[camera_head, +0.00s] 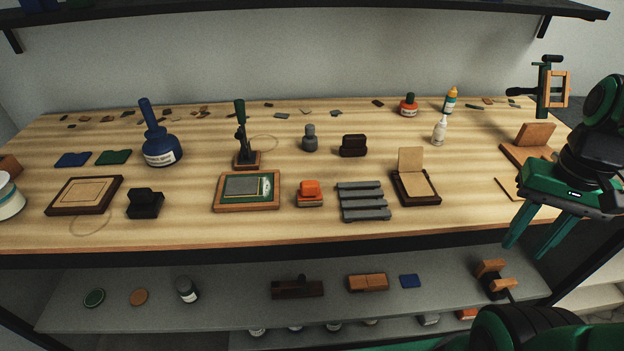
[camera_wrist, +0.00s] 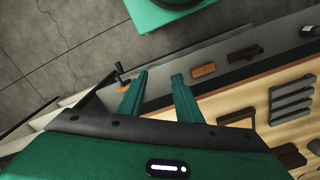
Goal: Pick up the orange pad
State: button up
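Two orange things could be the pad. A flat, round orange disc (camera_head: 139,297) lies on the lower shelf at the left, between a green disc and a small jar. An orange-topped block (camera_head: 310,187) stands on the tabletop between the framed green plate and the grey slatted rack. My gripper (camera_head: 524,252) is at the far right, off the table's front right edge, far from both. In the wrist view, my gripper (camera_wrist: 160,74) has its fingers apart with nothing between them. Neither orange thing can be made out clearly in the wrist view.
The grey slatted rack (camera_head: 365,202) and a hinged wooden box (camera_head: 415,186) stand near the table's front edge. The lower shelf (camera_head: 230,290) also holds wooden blocks (camera_head: 367,282) and a clamp (camera_head: 494,277). Its left half has bare room, under the tabletop's overhang.

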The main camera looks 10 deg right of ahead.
jog(key=shift+w+a, duration=0.25)
jog(key=shift+a, duration=0.05)
jog(key=o, duration=0.4)
jog(key=shift+w, duration=0.1)
jog(key=shift+o, duration=0.4)
jog(key=shift+w+a+r+n, duration=0.45)
jog(key=shift+a+r+n, duration=0.15)
jog(key=shift+r+n, duration=0.3)
jog(key=n+y, duration=0.1)
jog(key=n, duration=2.1)
send_near(310, 182)
jog(key=shift+s+d, duration=0.25)
jog(key=f, duration=0.2)
jog(key=a+f, duration=0.1)
jog(key=f, duration=0.2)
jog(key=shift+w+a+f, duration=0.1)
jog(key=shift+a+f, duration=0.05)
jog(key=shift+f, duration=1.3)
jog(key=shift+w+a+f, duration=0.1)
jog(key=shift+f, duration=1.3)
